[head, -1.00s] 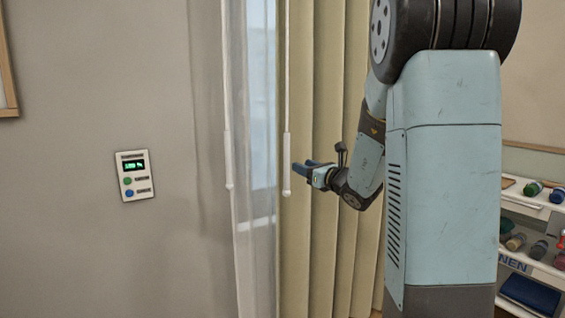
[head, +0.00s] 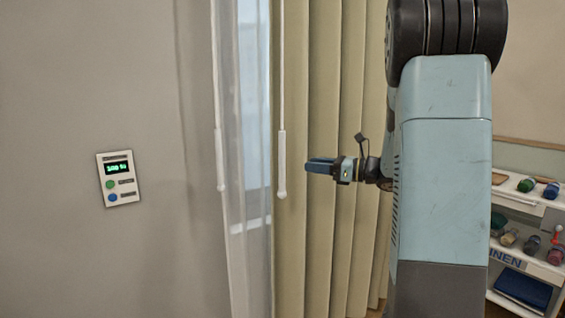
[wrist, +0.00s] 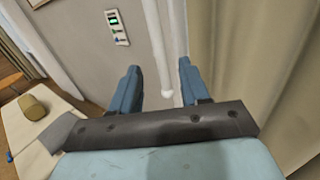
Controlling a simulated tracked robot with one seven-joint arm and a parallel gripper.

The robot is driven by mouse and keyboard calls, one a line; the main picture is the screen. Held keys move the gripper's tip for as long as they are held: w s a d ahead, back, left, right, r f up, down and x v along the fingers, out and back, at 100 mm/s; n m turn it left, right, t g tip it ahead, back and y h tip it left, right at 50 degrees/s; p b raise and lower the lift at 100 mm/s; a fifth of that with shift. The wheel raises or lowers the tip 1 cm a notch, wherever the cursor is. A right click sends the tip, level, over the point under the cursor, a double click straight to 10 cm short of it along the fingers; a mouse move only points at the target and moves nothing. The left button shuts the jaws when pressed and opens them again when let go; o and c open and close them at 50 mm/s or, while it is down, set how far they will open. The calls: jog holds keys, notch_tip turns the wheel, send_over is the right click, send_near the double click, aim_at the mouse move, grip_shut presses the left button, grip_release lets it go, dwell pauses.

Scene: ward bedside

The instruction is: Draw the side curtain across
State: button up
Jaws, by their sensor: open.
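The beige side curtain (head: 325,230) hangs in folds beside the window in the head view; it also fills the right of the wrist view (wrist: 240,60). A white draw wand (head: 282,165) hangs at the curtain's left edge. A second white wand (head: 220,160) hangs further left by the sheer curtain (head: 237,190). My gripper (head: 310,165) is open and empty, in front of the curtain and just right of the nearer wand's lower end. In the wrist view a white wand's tip (wrist: 167,93) shows between the two blue fingers; I cannot tell whether it lies within their reach.
A wall panel (head: 119,178) with a green display is on the grey wall at left. A shelf cart (head: 525,205) with bottles stands at right. The wrist view shows a pale tabletop (wrist: 25,130) with a tan roll (wrist: 32,107) at left.

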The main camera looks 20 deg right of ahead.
jog(key=x, duration=1.1)
jog(key=shift+a, duration=0.1)
grip_shut()
dwell(0.3)
